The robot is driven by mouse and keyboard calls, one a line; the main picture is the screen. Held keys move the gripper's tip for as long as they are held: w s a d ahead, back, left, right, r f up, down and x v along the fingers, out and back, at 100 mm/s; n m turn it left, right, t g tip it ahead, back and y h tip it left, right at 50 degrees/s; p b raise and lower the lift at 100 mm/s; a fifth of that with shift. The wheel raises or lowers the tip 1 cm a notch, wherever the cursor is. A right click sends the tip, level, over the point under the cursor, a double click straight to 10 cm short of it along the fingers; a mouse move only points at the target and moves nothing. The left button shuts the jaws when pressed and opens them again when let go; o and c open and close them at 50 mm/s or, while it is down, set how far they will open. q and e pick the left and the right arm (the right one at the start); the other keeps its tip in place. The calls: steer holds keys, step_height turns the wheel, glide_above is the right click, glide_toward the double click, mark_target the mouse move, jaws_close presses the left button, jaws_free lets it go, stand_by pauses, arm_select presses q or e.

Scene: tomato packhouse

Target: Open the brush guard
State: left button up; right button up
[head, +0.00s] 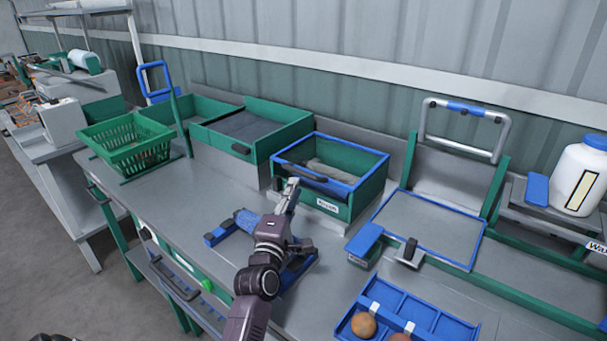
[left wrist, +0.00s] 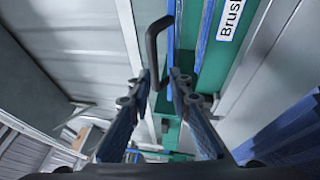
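The brush guard is a blue-rimmed frame (head: 358,182) lying flat over a green box (head: 368,195) at the middle of the bench. Brown-grey contents show inside the frame. A dark bar handle (head: 300,172) runs along its left front side. The box front has a white label; in the left wrist view the label (left wrist: 231,18) begins "Brus". My left gripper (head: 291,186) is at the handle's near side. In the left wrist view its fingers (left wrist: 161,76) are apart, with the dark handle (left wrist: 152,48) at the gap between them; contact is unclear. My right gripper is not seen.
A blue-framed panel (head: 430,232) with a raised metal bar lies to the right. A blue divided tray (head: 432,322) holding round items is at the front. Green bins (head: 258,112) and a green basket (head: 127,143) stand left. A white jug (head: 582,180) is far right.

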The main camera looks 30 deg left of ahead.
mark_target(300, 172)
arm_select(q)
steer(key=shift+w+a+r, duration=0.25)
steer(key=shift+w+r, duration=0.35)
steer(key=shift+r, duration=0.3)
steer(key=x, duration=0.2)
steer(key=p+x, duration=0.1)
steer(key=x, duration=0.1)
steer(key=shift+f, duration=0.25)
steer(key=shift+w, duration=0.4)
steer(key=shift+w+a+r, duration=0.1)
jaws_close()
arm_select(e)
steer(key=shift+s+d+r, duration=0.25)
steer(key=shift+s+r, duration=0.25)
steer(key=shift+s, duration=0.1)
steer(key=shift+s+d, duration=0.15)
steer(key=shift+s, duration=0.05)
